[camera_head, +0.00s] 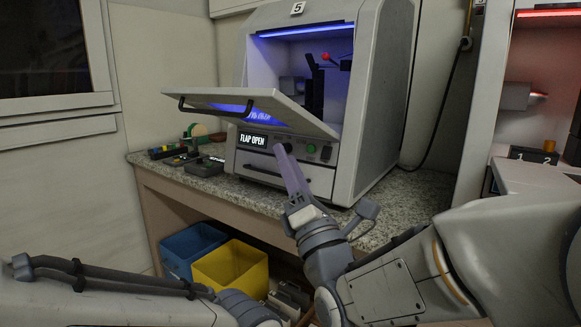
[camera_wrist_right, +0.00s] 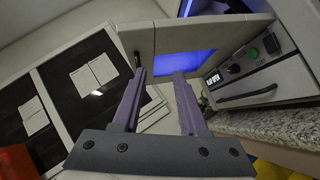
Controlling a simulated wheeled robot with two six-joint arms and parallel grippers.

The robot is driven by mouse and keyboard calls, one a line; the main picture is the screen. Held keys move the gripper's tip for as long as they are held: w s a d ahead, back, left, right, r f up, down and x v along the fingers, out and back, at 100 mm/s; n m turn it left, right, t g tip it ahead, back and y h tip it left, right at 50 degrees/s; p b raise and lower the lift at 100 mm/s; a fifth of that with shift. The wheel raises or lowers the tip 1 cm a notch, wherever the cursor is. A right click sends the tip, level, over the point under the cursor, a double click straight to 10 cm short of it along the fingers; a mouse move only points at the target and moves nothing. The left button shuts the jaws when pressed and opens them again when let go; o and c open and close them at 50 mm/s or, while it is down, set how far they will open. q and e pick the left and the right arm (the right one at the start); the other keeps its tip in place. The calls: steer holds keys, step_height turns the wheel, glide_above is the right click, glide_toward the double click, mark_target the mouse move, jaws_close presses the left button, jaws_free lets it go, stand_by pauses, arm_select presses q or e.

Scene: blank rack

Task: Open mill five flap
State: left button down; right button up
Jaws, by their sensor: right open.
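Mill five (camera_head: 378,85) is the light grey machine on the counter with a "5" label on top. Its flap (camera_head: 300,117) is swung down and out towards me, showing the blue-lit chamber (camera_head: 300,65). The flap's dark bar handle (camera_head: 215,107) is along its outer edge. The display (camera_head: 253,140) reads "FLAP OPEN". My right gripper (camera_head: 284,152) is below the flap, in front of the control panel, seen nearly edge-on. In the right wrist view its purple fingers (camera_wrist_right: 159,75) are apart and empty, with the flap (camera_wrist_right: 215,36) beyond them. My left gripper is not visible.
A green button (camera_head: 311,148) is right of my right gripper. Small items (camera_head: 180,150) stand left of the mill on the granite counter (camera_head: 385,205). A blue bin (camera_head: 190,245) and a yellow bin (camera_head: 232,268) sit below. Another red-lit machine (camera_head: 540,60) is at right.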

steer(key=w+a+r+m+g+y+p, duration=0.2)
steer(key=w+a+m+g+y+p, duration=0.1)
steer(key=a+m+p, duration=0.2)
steer(key=w+a+r+m+g+y+p, duration=0.2)
steer(key=m+p, duration=0.4)
steer(key=p, duration=0.4)
steer(key=w+a+r+m+g+y+p, duration=0.2)
steer(key=w+a+m+g+y+p, duration=0.1)
steer(key=w+a+m+g+p, duration=0.2)
steer(key=shift+a+r+m+g+y+p, duration=0.15)
steer(key=shift+a+m+g+p, duration=0.2)
steer(key=shift+a+p, duration=0.45)
steer(key=shift+a+r+m+g+y+p, duration=0.15)
steer(key=shift+a+m+g+p, duration=0.3)
steer(key=shift+p, duration=0.5)
steer(key=shift+f, duration=0.1)
steer(key=shift+c, duration=0.2)
jaws_close()
